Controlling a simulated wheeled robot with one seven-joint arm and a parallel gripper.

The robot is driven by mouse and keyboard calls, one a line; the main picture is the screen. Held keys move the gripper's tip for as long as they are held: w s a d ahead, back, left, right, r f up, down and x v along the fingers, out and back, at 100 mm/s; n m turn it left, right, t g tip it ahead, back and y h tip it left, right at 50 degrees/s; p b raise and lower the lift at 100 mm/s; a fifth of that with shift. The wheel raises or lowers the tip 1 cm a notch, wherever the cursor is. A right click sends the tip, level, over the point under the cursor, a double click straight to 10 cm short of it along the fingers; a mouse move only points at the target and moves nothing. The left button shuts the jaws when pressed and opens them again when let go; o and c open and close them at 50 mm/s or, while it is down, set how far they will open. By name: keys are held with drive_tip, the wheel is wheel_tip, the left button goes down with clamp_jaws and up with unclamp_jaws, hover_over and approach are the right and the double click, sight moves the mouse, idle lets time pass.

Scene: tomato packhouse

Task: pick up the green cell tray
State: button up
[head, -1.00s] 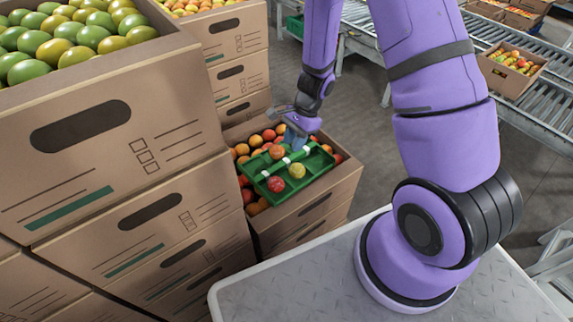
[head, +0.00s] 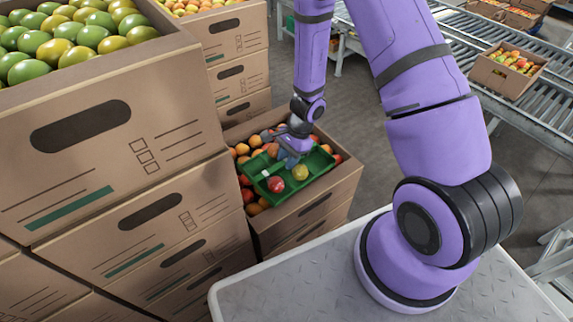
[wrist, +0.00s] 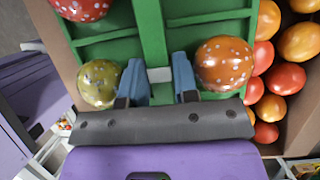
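The green cell tray (head: 318,172) lies on top of the fruit in an open cardboard box. It has a raised green middle bar (wrist: 152,28) with a pale band (wrist: 160,75). My gripper (wrist: 161,72) is down at this bar, with one blue finger on each side of the band. In the head view my gripper (head: 289,161) hides part of the tray. The tray holds a red tomato (head: 276,184), a yellow-green one (head: 300,172) and an orange one (wrist: 224,64).
The box under the tray (head: 308,213) is filled with orange and red fruit. Tall stacked boxes (head: 120,150) stand close on the left, the front one topped with green fruit. More boxes (head: 238,45) rise behind. Roller conveyors (head: 500,95) run at the right; open floor lies between.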

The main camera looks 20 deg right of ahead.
clamp_jaws()
drive_tip(key=shift+r, duration=0.15)
